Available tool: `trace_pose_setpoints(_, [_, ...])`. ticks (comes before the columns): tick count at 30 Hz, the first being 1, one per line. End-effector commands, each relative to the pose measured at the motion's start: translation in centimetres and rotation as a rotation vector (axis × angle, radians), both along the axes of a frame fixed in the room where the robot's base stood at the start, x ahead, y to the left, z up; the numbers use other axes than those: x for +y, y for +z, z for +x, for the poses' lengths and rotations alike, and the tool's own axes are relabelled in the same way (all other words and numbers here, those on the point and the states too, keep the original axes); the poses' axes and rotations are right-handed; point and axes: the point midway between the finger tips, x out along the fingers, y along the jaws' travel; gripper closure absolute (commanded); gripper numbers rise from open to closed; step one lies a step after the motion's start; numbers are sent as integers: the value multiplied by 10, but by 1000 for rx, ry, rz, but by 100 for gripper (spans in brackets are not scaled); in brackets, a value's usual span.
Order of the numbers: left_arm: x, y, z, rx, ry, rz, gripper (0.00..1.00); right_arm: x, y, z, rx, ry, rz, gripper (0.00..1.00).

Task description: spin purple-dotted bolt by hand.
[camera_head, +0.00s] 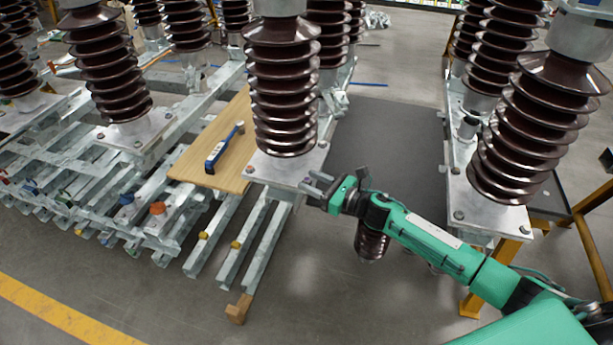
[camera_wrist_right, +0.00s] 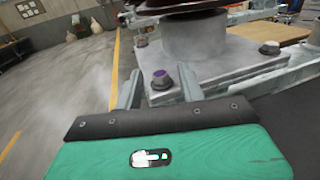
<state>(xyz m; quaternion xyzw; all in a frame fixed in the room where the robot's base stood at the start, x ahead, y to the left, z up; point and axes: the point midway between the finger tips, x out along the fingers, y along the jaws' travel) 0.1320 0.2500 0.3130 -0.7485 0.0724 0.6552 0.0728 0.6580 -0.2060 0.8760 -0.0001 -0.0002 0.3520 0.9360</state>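The purple-dotted bolt (camera_wrist_right: 161,79) stands at the near corner of a grey metal base plate (camera_wrist_right: 220,70) in the right wrist view; a purple mark shows on its head. My right gripper (camera_wrist_right: 159,72) is open, with one finger on each side of the bolt and visible gaps between. In the head view my right gripper (camera_head: 313,184) is at the right front corner of the plate (camera_head: 280,171) under the middle brown insulator (camera_head: 282,90). There the bolt is not clearly visible by the fingers. My left gripper is not in view.
Other bolts (camera_wrist_right: 270,47) sit on the same plate. A blue-handled tool (camera_head: 222,150) lies on a wooden board (camera_head: 205,170) to the left. More ribbed insulators (camera_head: 535,125) stand on metal frames at both sides. The dark floor panel (camera_head: 390,140) behind my right forearm is mostly clear.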

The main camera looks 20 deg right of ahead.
Motion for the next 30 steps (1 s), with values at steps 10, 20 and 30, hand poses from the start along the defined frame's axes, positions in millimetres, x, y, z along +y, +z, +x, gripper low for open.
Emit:
trace_pose_setpoints(10, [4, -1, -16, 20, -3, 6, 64, 14, 0, 16, 1, 0, -1, 60])
trace_pose_setpoints(20, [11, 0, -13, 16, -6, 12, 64, 14, 0, 16, 1, 0, -1, 88])
trace_pose_setpoints(30, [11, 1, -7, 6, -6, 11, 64, 14, -1, 15, 1, -20, 0, 100])
